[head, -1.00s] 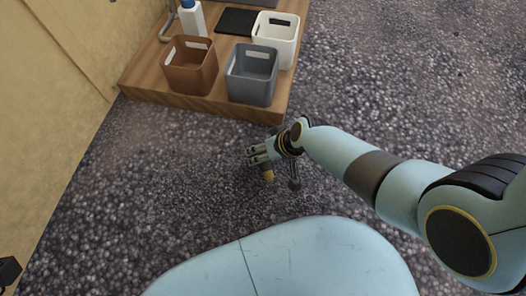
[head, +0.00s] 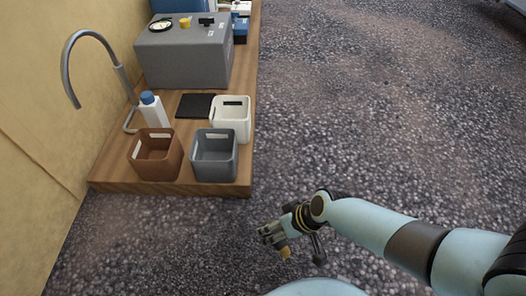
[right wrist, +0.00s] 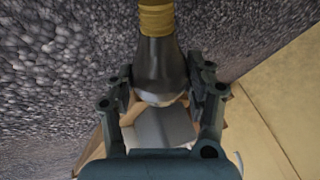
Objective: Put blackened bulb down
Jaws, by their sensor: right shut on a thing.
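The blackened bulb (right wrist: 163,62) is held in my right gripper (head: 272,238). In the right wrist view the bulb is dark grey with a ribbed brass-yellow base, and the two fingers of the gripper (right wrist: 163,88) press on its sides. In the head view the bulb's yellow base (head: 286,253) pokes out below the fingers, and the rest is hidden. The gripper is over the dark pebbled floor, in front of the wooden counter (head: 205,188) and to the right of its near corner. My left gripper is not in view.
On the counter stand a brown bin (head: 142,169), a grey bin (head: 202,172) and a white bin (head: 237,123). Behind them are a white bottle (head: 153,114), a black pad (head: 195,105), a curved tap (head: 67,72) and a grey box (head: 180,65). Open floor lies right.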

